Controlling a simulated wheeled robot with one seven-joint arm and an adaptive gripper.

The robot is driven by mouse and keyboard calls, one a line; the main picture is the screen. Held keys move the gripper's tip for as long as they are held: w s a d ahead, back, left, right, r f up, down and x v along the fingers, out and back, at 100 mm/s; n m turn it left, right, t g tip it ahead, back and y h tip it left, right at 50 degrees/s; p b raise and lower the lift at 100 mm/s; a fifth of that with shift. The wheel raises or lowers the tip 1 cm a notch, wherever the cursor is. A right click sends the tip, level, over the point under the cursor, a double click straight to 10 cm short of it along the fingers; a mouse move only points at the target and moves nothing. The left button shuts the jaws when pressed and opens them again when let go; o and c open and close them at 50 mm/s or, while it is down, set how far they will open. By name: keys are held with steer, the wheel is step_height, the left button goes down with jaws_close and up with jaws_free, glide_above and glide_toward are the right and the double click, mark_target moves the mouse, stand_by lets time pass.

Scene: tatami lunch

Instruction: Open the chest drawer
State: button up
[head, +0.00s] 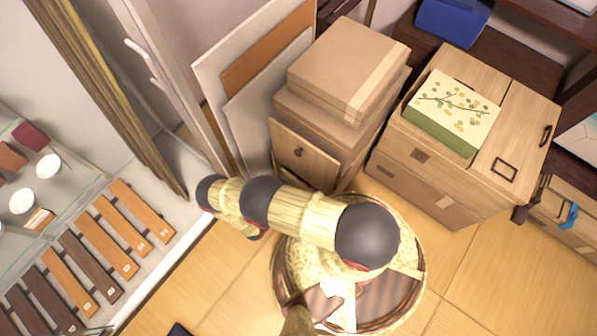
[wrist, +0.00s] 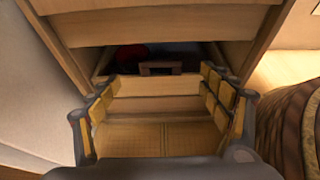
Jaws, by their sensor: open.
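The wooden chest (head: 318,110) stands at the centre back in the head view. A panel with a small dark knob (head: 298,152) shows on its front, standing out at an angle. In the wrist view, a dark opening (wrist: 125,58) lies under an upper wooden panel (wrist: 160,25), with something dark and red inside. A brown handle-like piece (wrist: 160,68) sits at the opening's lower edge, above a pale board (wrist: 155,85). My gripper (wrist: 165,100) is open, its padded fingers on either side of this board. I cannot tell whether they touch it. My arm hides the gripper's tips in the head view.
A box (head: 345,65) tops the chest. A second cabinet (head: 510,125) on the right bears a green floral box (head: 452,108). A glass case (head: 30,190) with white cups stands left. Tatami (head: 490,275) is clear at lower right.

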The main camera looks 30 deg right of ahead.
mark_target(304, 181)
steer(key=b+x, duration=0.2)
steer(key=x, duration=0.5)
steer(key=shift+d, duration=0.2)
steer(key=shift+f, duration=0.1)
steer(key=c, duration=0.3)
steer(key=c, duration=1.4)
